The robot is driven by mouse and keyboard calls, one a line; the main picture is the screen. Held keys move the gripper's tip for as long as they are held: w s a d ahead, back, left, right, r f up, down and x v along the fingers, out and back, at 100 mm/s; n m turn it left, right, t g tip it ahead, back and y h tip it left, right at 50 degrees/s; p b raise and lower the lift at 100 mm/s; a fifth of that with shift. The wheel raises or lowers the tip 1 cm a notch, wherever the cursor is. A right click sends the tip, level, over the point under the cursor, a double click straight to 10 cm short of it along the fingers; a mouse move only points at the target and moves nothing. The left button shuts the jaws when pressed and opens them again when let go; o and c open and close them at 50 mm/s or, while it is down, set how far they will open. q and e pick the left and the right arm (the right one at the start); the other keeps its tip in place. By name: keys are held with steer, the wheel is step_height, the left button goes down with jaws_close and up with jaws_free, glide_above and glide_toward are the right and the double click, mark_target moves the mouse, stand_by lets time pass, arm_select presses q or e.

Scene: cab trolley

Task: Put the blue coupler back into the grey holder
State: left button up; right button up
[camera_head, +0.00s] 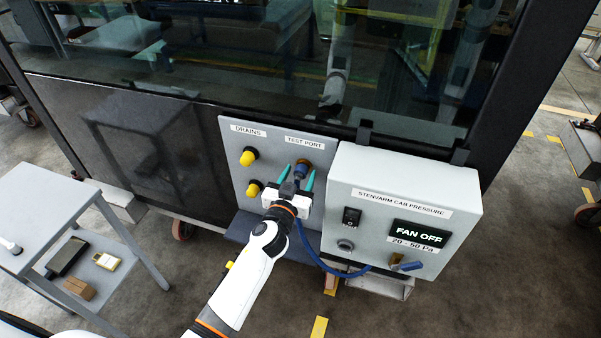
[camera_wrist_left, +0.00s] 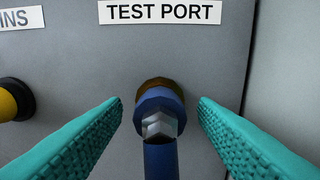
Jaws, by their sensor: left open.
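The blue coupler (camera_head: 300,170) sits on the brass test port of the grey panel. In the left wrist view the coupler (camera_wrist_left: 157,106) shows as a blue collar with a silver hex part and the blue hose below it. My left gripper (camera_head: 297,174) is open, with its teal fingers on either side of the coupler. In the wrist view gaps show between both fingers (camera_wrist_left: 160,102) and the coupler. A round grey fitting (camera_head: 345,245) on the control box's front may be the grey holder; I cannot tell for sure. My right gripper is out of view.
The control box (camera_head: 400,205) reads "FAN OFF" and juts out right of the panel. A blue hose (camera_head: 318,257) loops below toward it, near a blue-handled valve (camera_head: 405,266). Yellow drain caps (camera_head: 248,156) are left of the port. A grey trolley (camera_head: 45,215) stands at left.

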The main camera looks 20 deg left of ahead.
mark_target(297, 180)
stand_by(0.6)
arm_select(q)
jaws_close()
steer(key=shift+s, duration=0.1)
steer(key=shift+s, duration=1.4)
steer(key=shift+s+a, duration=0.1)
steer(key=shift+s, duration=1.4)
